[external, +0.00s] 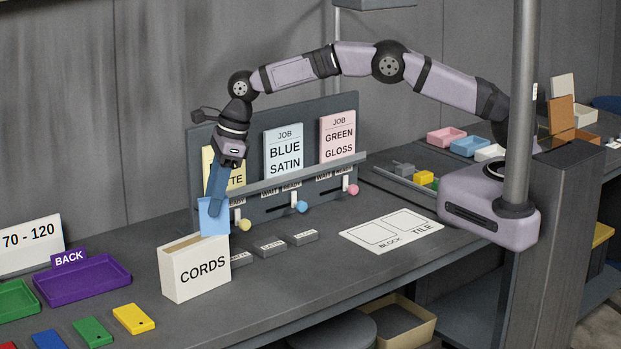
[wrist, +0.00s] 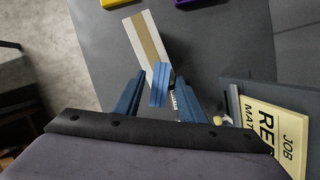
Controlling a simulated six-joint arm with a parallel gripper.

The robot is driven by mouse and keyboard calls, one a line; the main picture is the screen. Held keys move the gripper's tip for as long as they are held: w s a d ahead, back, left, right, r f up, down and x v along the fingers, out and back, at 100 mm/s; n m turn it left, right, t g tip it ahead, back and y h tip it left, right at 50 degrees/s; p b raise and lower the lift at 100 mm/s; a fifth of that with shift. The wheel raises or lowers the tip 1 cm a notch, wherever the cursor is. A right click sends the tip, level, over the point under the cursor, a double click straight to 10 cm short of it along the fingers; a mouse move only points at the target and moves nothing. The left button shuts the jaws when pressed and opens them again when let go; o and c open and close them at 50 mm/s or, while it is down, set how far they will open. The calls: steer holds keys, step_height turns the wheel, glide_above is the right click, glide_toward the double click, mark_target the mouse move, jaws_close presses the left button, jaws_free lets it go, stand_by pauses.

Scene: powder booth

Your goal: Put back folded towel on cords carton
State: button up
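The folded towel (external: 213,218) is a small light-blue upright piece at the right end of the white CORDS carton (external: 196,274). In the wrist view the towel (wrist: 160,84) shows its fold lines and covers the near end of the carton (wrist: 141,42), whose top has a tan strip. I cannot tell whether the towel touches the carton top. My gripper (external: 215,199) points down over the towel. In the wrist view its blue fingers (wrist: 160,78) stand apart, one each side of the towel, with a visible gap on both sides.
Behind the carton stands a rack (external: 270,200) with yellow, blue and pink job cards and coloured knobs. Small labelled blocks (external: 270,245) lie right of the carton. A purple BACK tray (external: 82,278) is to the left.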

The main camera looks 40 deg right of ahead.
steer(key=b+v, duration=0.2)
steer(key=v, duration=0.5)
steer(key=shift+d+r, duration=0.15)
steer(key=shift+r, duration=0.2)
steer(key=shift+d, duration=0.2)
steer(key=s+d+f+n+h, duration=0.15)
steer(key=d+n, duration=0.95)
steer(key=d, duration=1.5)
steer(key=s+d+f+n+h, duration=0.1)
steer(key=s+d+f+n, duration=0.2)
steer(key=s+d, duration=0.6)
steer(key=s+d+f+n+g, duration=0.1)
steer(key=s+d+f+n, duration=0.2)
steer(key=s+d+n, duration=0.5)
steer(key=shift+s+d+f+h, duration=0.3)
steer(key=shift+s+d, duration=0.35)
steer(key=shift+s, duration=0.55)
